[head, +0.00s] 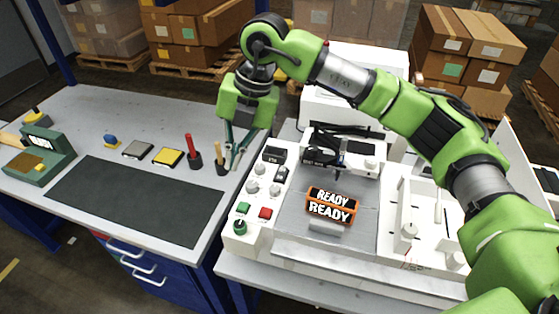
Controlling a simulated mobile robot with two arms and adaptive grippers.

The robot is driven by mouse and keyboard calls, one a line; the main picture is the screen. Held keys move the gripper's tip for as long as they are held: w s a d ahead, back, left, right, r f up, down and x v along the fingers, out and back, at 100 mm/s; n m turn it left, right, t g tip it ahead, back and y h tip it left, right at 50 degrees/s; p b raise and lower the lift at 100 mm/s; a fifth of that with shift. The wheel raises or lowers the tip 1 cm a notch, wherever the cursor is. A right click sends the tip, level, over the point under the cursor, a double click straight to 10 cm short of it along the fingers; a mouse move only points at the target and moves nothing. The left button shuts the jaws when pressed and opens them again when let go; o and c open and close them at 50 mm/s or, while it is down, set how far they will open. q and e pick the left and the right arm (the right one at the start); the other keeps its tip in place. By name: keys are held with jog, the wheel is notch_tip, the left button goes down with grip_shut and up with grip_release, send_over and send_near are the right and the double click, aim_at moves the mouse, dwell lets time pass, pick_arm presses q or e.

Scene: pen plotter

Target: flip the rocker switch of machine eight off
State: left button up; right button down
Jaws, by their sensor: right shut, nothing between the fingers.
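A white pen plotter (300,245) stands on the bench at centre right, with a control panel (254,231) along its left side. A small dark switch (282,174) on the panel looks like the rocker switch; which way it is tipped is too small to tell. No machine number can be made out. My right gripper (232,165) points down at the upper left of the panel, beside the small dark display (274,154). Its fingers are together and empty, apart from the switch. My left gripper is not in view.
Several grey knobs (252,187), a green button (243,208), a red button (265,213) and a green knob (239,227) share the panel. An orange READY sign (331,206) stands on the plotter bed. A red-handled tool (191,148) stands left on the grey table.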

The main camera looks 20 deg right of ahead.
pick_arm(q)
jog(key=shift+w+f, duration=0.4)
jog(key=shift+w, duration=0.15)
pick_arm(e)
jog(key=w+d+r+m+h, duration=0.2)
jog(key=w+d+r+h, duration=0.1)
jog(key=d, duration=0.8)
jog(key=shift+w+d+r+m+t+h, duration=0.2)
jog(key=shift+w+m+t+h, duration=0.2)
jog(key=shift+h, duration=0.3)
jog(key=shift+a, duration=0.1)
jog(key=p, duration=0.5)
send_near(283, 170)
jog(key=f, duration=0.4)
jog(key=w+f, duration=0.1)
jog(key=f, duration=0.1)
jog(key=shift+d+f, duration=0.3)
jog(key=shift+f, duration=0.1)
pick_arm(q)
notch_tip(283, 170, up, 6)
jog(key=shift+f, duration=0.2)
pick_arm(e)
jog(key=shift+f, duration=0.1)
